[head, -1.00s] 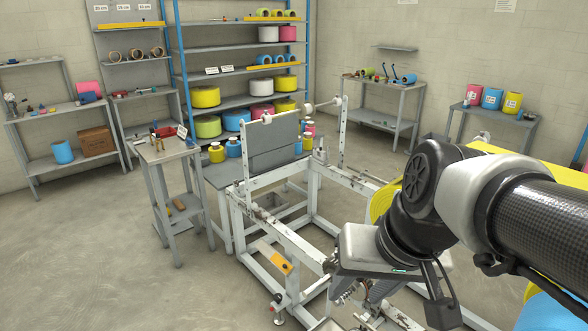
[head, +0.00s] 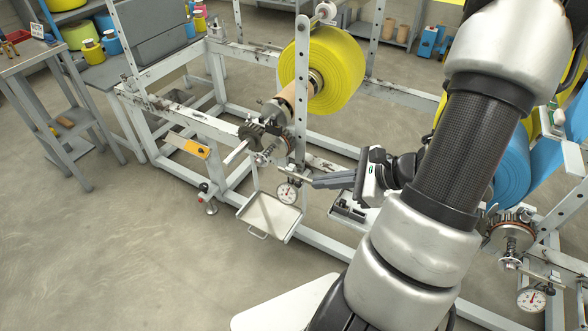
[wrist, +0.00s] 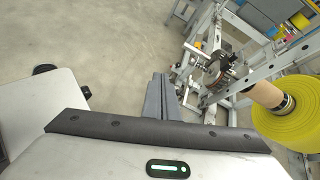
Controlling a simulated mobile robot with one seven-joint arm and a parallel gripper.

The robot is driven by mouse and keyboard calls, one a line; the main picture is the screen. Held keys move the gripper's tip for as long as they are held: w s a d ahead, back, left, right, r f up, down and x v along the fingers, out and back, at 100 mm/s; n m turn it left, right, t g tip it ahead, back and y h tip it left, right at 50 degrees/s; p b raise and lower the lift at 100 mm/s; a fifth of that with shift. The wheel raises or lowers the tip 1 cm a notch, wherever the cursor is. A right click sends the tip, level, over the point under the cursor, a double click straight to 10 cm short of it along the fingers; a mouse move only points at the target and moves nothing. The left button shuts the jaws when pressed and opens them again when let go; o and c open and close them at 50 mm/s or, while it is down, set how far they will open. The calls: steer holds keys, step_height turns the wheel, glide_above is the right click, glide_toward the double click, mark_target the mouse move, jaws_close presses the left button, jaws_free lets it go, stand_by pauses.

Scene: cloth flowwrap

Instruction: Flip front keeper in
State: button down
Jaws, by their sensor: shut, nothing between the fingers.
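My gripper (head: 314,182) is shut and empty, its grey fingers pointing left just beside the front upright (head: 301,90) of the white stand. The fingertips also show in the wrist view (wrist: 158,80), with free floor beyond them and the stand to their right. A yellow roll (head: 337,65) sits on a shaft with a brown core (head: 291,98). The shaft's front end carries a dark toothed disc (head: 252,132) and a spring near the upright. I cannot make out the front keeper clearly among these small parts.
A dial gauge (head: 288,193) hangs right below the fingertips, and a metal tray (head: 268,216) is under it. A blue roll (head: 510,172) with another gauge (head: 531,300) stands at right behind my arm. A small grey table (head: 45,62) is at far left. Floor in front is clear.

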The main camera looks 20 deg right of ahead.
mark_target(300, 186)
steer(key=s+d+f+m+t+h+b, duration=0.1)
steer(key=d+f+m+t+h+b, duration=0.1)
steer(key=d+f+m, duration=0.4)
steer(key=shift+d+f+m+t, duration=0.35)
steer(key=shift+f+t, duration=0.15)
steer(key=shift+f, duration=0.35)
steer(key=shift+w, duration=0.1)
steer(key=b+x, duration=0.4)
steer(key=x, duration=1)
steer(key=shift+f, duration=0.1)
